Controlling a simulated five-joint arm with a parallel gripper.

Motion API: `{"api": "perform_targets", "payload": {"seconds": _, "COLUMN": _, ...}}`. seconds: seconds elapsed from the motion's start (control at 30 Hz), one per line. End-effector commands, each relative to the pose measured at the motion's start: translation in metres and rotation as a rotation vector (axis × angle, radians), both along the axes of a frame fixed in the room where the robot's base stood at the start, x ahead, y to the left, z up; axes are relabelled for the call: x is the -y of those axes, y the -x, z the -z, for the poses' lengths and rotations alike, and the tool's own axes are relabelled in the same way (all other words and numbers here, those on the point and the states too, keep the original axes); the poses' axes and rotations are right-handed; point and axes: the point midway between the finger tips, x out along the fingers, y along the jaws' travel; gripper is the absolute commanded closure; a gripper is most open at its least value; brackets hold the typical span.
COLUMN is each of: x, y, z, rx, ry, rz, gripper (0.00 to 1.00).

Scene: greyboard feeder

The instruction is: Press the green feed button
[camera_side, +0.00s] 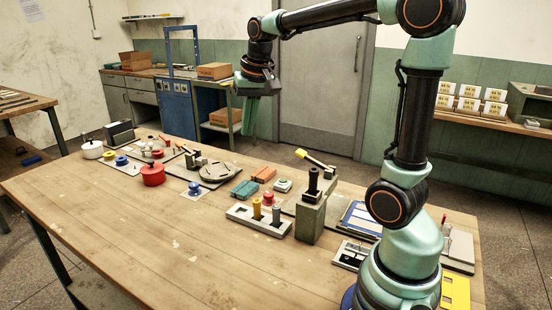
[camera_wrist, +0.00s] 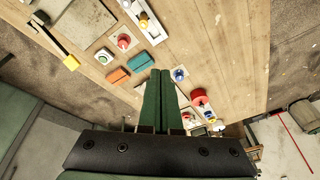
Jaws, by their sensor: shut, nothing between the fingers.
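The small pale box with a round green button (camera_side: 284,185) stands on the table right of the orange block in the side view. It also shows in the wrist view as a pale box with a green top (camera_wrist: 104,56), left of and ahead of my fingertips. My gripper (camera_side: 249,136) hangs high above the far side of the table, fingers pointing down, and is well apart from the button. In the wrist view my two green fingers (camera_wrist: 160,71) are together, with nothing between them.
Teal (camera_side: 244,188) and orange (camera_side: 264,174) blocks lie beside the button box. A peg block (camera_side: 243,215), an upright grey post (camera_side: 310,219) and a yellow-tipped lever (camera_side: 302,154) stand nearby. A blue knob (camera_side: 194,188) and red pot (camera_side: 152,175) lie left. The front table is clear.

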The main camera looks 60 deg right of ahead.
Motion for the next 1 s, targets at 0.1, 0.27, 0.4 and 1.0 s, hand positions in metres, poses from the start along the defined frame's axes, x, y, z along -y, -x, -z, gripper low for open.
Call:
{"api": "perform_targets", "payload": {"seconds": 0.1, "x": 0.032, "y": -0.015, "z": 0.007, "rx": -0.036, "ry": -0.031, "rz": 0.127, "gripper": 1.0}}
{"api": "perform_targets", "payload": {"seconds": 0.27, "x": 0.074, "y": -0.031, "z": 0.019, "rx": -0.075, "ry": -0.069, "rz": 0.291, "gripper": 1.0}}
{"api": "perform_targets", "payload": {"seconds": 0.4, "x": 0.113, "y": -0.038, "z": 0.035, "rx": -0.111, "ry": -0.102, "rz": 0.437, "gripper": 1.0}}
{"api": "perform_targets", "payload": {"seconds": 1.0, "x": 0.227, "y": -0.029, "z": 0.106, "rx": -0.211, "ry": -0.195, "rz": 0.878, "gripper": 1.0}}
